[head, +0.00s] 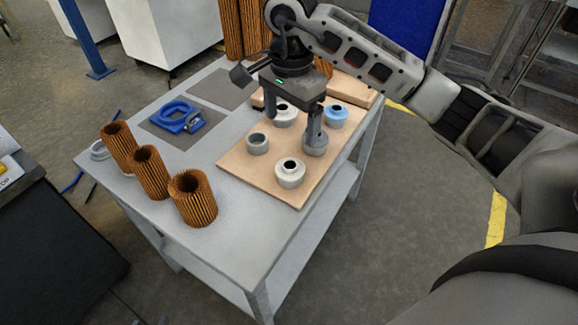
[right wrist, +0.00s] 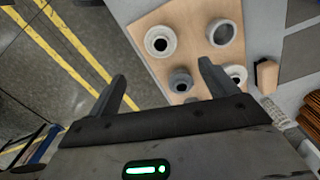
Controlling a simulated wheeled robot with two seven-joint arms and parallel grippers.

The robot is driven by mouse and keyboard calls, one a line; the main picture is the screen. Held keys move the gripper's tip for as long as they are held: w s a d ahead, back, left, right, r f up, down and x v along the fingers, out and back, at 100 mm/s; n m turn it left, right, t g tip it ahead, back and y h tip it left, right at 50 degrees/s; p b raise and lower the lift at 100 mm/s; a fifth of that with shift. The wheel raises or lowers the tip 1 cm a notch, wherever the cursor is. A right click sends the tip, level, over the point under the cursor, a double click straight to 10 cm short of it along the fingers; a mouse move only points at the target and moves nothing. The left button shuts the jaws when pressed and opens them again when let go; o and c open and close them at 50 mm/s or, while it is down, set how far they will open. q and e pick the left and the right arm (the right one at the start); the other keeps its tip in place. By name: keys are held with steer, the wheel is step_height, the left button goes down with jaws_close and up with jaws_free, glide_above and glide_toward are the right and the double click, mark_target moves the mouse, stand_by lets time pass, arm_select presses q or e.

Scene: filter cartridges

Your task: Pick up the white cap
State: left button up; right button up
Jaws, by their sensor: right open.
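Two white caps stand on the tan board (head: 236,168): a near one (head: 290,176) at the front and a far one (head: 278,121) further back. The near cap (right wrist: 160,42) shows dark-holed in the right wrist view, beyond the fingertips; the far one (right wrist: 237,72) is beside a finger. My right gripper (head: 292,128) is open and empty above the board, pointing down. One finger overlaps a grey cap (head: 316,150); I cannot tell whether they touch. The right wrist view shows both spread fingers (right wrist: 164,78). My left gripper is not in view.
The board also holds a grey ring (head: 257,144) and a blue cap (head: 336,117). Several brown pleated filters (head: 192,200) stand at the table's left. A blue tool (head: 176,117) lies on a dark mat. The table's (head: 240,239) front is clear.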

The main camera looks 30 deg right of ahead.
mark_target(290, 165)
step_height(290, 165, down, 12)
steer(key=shift+r+p, duration=0.25)
steer(key=shift+p, duration=0.6)
steer(key=c, duration=1.1)
